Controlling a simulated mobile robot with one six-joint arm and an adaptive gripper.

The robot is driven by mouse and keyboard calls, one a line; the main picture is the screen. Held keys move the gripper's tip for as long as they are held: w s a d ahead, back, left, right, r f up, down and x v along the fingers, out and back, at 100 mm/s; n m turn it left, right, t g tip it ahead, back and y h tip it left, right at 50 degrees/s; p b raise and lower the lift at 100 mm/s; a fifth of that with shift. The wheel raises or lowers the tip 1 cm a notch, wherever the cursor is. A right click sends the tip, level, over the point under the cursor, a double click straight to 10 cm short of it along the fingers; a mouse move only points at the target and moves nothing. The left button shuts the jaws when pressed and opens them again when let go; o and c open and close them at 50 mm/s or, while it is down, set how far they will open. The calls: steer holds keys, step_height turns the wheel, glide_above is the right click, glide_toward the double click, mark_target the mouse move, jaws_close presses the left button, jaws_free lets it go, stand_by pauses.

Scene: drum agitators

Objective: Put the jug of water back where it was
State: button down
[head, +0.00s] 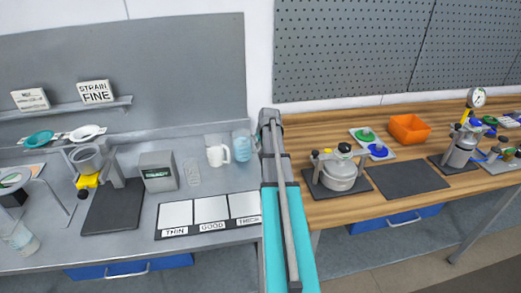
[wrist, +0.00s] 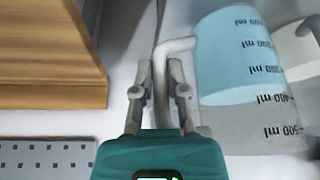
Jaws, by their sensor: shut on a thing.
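The jug of water (head: 241,145) is clear with a pale blue filling. It is at the right end of the grey bench, just right of a white mug (head: 217,154) and partly behind my arm. In the wrist view the jug (wrist: 240,65) fills the right side, with its ml marks upside down. Its pale handle (wrist: 162,75) passes between the two fingers of my gripper (wrist: 160,82), which is shut on it. My gripper is hidden in the head view. I cannot tell whether the jug's base touches the bench.
A mat (head: 209,213) with three white panels marked THIN, GOOD and THICK lies in front. A grey box with a display (head: 158,172) stands left. The wooden bench (head: 330,115) meets the grey bench on the right. The mug (wrist: 305,45) is close beside the jug in the wrist view.

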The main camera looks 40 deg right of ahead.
steer(key=shift+f+b, duration=0.35)
steer(key=shift+f, duration=0.3)
steer(key=c, duration=0.7)
jaws_free()
steer(key=shift+o, duration=0.2)
steer(key=shift+r, duration=0.1)
steer(key=p+v, duration=1.1)
steer(key=v, duration=0.1)
stand_by(0.7)
